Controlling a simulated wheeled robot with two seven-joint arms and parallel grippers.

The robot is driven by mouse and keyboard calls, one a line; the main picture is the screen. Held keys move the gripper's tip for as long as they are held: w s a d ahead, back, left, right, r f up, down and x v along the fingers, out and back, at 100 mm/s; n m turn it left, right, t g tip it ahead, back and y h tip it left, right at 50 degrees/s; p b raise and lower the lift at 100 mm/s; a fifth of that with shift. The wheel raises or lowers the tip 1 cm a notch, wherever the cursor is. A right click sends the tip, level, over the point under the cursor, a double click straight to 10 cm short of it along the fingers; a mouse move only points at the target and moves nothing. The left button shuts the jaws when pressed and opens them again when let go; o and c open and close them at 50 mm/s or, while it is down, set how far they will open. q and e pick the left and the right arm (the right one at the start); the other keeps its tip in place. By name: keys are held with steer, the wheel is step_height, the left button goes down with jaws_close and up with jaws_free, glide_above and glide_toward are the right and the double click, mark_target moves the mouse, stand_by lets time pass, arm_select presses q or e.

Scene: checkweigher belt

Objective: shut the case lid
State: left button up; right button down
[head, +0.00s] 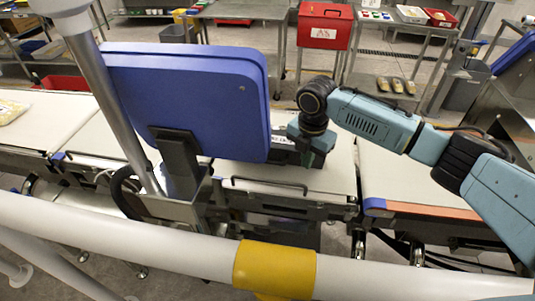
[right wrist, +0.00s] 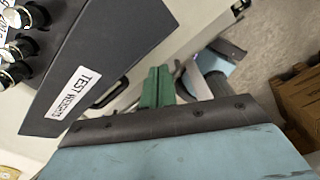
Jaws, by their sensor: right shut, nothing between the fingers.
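The dark grey case (right wrist: 105,45) bears a white label reading TEST WEIGHTS in the right wrist view. Several shiny metal weights (right wrist: 22,42) show at its upper left, so the case stands open. I cannot tell whether the labelled panel is the lid or a wall. In the head view, only a dark part of the case (head: 284,155) shows; the blue screen hides the rest. My right gripper (right wrist: 157,86) is shut and empty, just to the right of the labelled panel; it also shows in the head view (head: 312,155). My left gripper is out of view.
The blue screen (head: 190,95) on its post stands in front of the case. White belts (head: 400,180) run left and right. A white rail (head: 130,245) with a yellow sleeve crosses the front. A red box (head: 323,28) stands behind on a table.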

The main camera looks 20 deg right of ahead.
steer(key=shift+w+d+b, duration=0.25)
steer(key=shift+w+d, duration=0.1)
steer(key=shift+w, duration=0.3)
steer(key=shift+w+d+b, duration=0.25)
steer(key=shift+w+d, duration=0.05)
steer(key=shift+w, duration=0.3)
steer(key=shift+r, duration=0.1)
steer(key=shift+w+d+r+p, duration=0.3)
steer(key=shift+w+r+p, duration=0.1)
steer(key=shift+w+r, duration=0.25)
steer(key=shift+w+d+r+p, duration=0.3)
steer(key=shift+w+r+p, duration=0.1)
steer(key=shift+w+r, duration=0.2)
steer(key=shift+w+d, duration=0.1)
steer(key=shift+w+d+r+b, duration=0.2)
steer(key=shift+w+d+r, duration=0.2)
steer(key=shift+w, duration=0.3)
steer(key=shift+w+d+r+b, duration=0.2)
steer(key=shift+w+d+r, duration=0.2)
steer(key=shift+w, duration=0.3)
